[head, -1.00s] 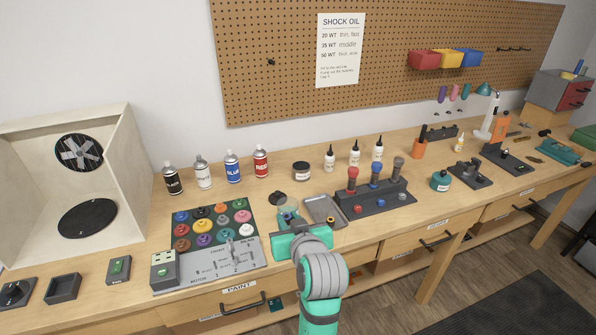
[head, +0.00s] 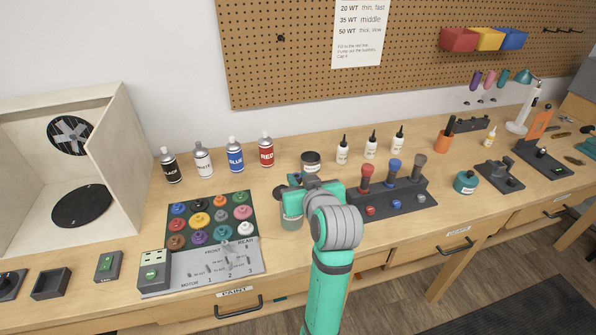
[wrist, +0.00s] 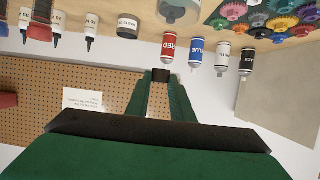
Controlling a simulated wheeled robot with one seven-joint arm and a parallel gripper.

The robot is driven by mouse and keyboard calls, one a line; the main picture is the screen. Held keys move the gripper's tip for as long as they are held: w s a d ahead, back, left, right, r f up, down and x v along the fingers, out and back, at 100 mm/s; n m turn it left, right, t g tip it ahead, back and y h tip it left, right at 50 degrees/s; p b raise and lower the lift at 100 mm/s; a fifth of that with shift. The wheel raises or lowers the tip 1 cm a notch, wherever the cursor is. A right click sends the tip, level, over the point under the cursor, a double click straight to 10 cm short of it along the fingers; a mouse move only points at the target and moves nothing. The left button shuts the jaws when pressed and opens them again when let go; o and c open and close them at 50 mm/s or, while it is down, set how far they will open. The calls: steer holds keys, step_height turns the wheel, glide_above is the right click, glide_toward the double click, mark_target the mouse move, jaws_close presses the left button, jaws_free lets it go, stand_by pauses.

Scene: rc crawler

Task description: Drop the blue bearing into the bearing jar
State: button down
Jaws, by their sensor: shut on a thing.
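My gripper (head: 294,181) is in the middle of the bench, its fingers pointing away toward the back wall. In the wrist view the fingertips (wrist: 161,75) are close together with a small dark thing between them. The blue bearing's colour does not show clearly there. A clear, greenish glass jar (head: 292,222), apparently the bearing jar, stands open on the bench just below and in front of the fingertips. My gripper partly covers its top. A glass jar (wrist: 180,9) also shows at the top of the wrist view.
Spray cans (head: 236,155) and a dark-lidded jar (head: 311,161) stand behind my gripper. A board of coloured gears (head: 212,220) lies to the left. A shock stand (head: 400,195) is close on the right. My arm hides the small metal tray.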

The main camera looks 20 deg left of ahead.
steer(key=shift+s+f, duration=0.1)
steer(key=shift+f, duration=1.8)
steer(key=c, duration=1.5)
jaws_free()
steer(key=shift+o, duration=0.2)
steer(key=shift+d, duration=0.15)
steer(key=v, duration=1)
steer(key=shift+s+d, duration=0.15)
steer(key=shift+s, duration=0.15)
steer(key=shift+r, duration=0.1)
